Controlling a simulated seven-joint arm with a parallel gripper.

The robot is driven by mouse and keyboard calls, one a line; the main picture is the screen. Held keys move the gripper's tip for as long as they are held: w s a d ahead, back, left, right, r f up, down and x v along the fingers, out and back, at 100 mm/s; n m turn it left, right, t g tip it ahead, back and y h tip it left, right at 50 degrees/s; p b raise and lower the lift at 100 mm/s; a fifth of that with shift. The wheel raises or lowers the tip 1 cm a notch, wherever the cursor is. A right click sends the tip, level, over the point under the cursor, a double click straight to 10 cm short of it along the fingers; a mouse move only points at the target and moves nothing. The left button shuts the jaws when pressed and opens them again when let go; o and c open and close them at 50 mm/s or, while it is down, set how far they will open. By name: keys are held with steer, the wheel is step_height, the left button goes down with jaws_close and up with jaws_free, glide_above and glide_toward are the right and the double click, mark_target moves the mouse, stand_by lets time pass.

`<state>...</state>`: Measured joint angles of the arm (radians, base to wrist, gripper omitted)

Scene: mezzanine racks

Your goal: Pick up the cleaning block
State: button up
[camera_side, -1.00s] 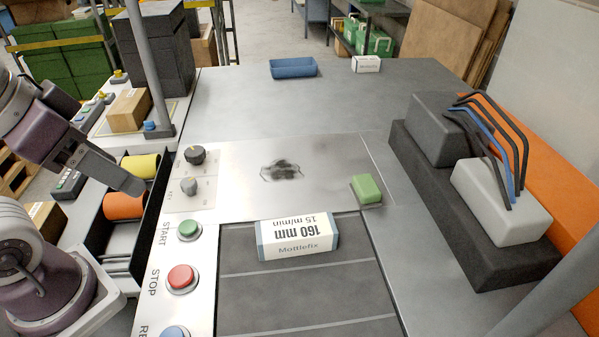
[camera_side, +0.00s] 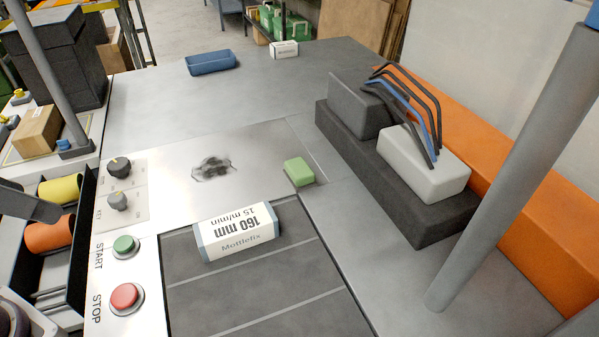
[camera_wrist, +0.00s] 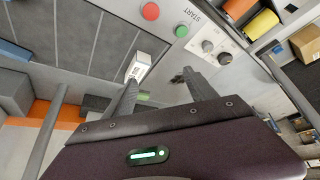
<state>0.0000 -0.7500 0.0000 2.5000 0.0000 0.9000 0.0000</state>
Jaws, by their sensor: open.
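The cleaning block is a small green block (camera_side: 298,171). In the side view it lies on the steel surface, at the right end of the bright plate, just beyond the dark conveyor bed. In the wrist view the block (camera_wrist: 144,96) is partly hidden by a finger, and its green side shows between the two fingers. My gripper (camera_wrist: 162,84) is open and empty, apart from the block. In the side view only a grey piece of my arm shows at the left edge, over the rolls, far left of the block.
A white Mottlefix carton (camera_side: 238,232) lies on the dark bed (camera_side: 265,290) near the block. A dark smudge (camera_side: 211,168) marks the plate. Right stand grey housings with cables (camera_side: 425,165) and a post (camera_side: 500,170). Buttons (camera_side: 124,296) line the left. The back surface is mostly clear.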

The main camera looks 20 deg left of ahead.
steer(key=o, duration=0.6)
steer(key=w+d+r+n+g+h, duration=0.1)
steer(key=w+d+r+n+h, duration=0.15)
steer(key=w+n, duration=0.5)
steer(key=n+g, duration=0.1)
steer(key=n, duration=1.9)
glide_above(298, 167)
steer(key=s+a, duration=0.1)
steer(key=a, duration=0.1)
step_height(298, 167, down, 22)
steer(key=shift+d+f, duration=0.1)
steer(key=shift+h, duration=0.25)
steer(key=x, duration=0.4)
steer(key=s+x, duration=0.1)
steer(key=x, duration=0.1)
steer(key=shift+w+d+f, duration=0.2)
steer(key=shift+d+f, duration=0.05)
steer(key=shift+f, duration=0.25)
